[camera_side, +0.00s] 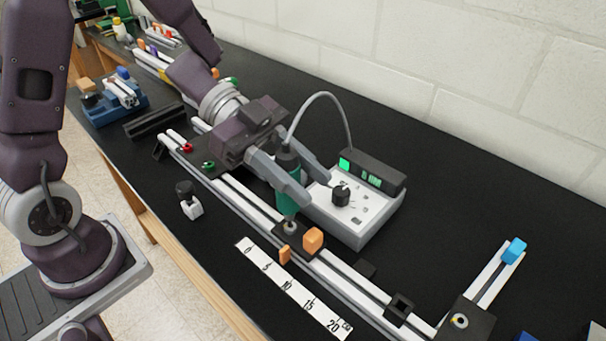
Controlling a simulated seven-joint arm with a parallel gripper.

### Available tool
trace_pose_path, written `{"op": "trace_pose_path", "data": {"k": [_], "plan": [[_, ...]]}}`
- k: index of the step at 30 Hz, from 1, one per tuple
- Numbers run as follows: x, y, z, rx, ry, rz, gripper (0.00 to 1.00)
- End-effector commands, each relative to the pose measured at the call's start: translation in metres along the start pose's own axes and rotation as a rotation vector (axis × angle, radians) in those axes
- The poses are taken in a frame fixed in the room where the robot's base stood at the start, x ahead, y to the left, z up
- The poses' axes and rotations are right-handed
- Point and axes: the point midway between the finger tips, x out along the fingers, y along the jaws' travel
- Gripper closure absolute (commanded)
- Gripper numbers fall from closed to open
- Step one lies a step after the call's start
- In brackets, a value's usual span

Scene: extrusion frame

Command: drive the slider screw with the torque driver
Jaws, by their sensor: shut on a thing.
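My gripper (292,180) is shut on the torque driver (288,201), a green-bodied tool with a dark top and a grey cable. The driver stands about upright over the rail, its lower end at a round metal piece on the black slider (299,244). The slider sits on the pale extrusion rail (335,276). The screw itself is too small or hidden under the driver tip, so I cannot tell whether the tip touches it. The driver's control box (350,212) stands behind the rail, with a dark knob and a lit green display.
Orange blocks (313,240) are at the slider. A white scale strip (290,289) lies in front of the rail. A small black-topped white piece (188,199) stands left of it. A black corner bracket (465,321) joins a side rail at right. Bare black bench lies behind.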

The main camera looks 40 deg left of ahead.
Motion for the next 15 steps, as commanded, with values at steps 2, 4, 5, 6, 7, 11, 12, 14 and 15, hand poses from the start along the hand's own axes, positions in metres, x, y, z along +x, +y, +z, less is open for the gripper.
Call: {"op": "trace_pose_path", "data": {"k": [2,4,5,6,7,11,12,14,15], "plan": [[-0.001,0.000,-0.001,-0.001,-0.002,0.000,1.00],[-0.003,0.000,-0.005,0.002,-0.002,0.000,1.00],[-0.004,0.000,-0.007,0.002,-0.001,0.000,1.00],[-0.005,0.000,-0.011,0.003,-0.001,0.000,1.00],[-0.006,0.000,-0.013,0.003,-0.001,0.000,1.00],[-0.009,0.000,-0.022,0.002,0.000,-0.001,1.00],[-0.010,0.000,-0.024,0.002,0.000,-0.001,1.00],[-0.011,0.000,-0.027,0.002,0.000,0.000,1.00],[-0.012,0.000,-0.028,0.002,0.000,0.000,1.00]]}}
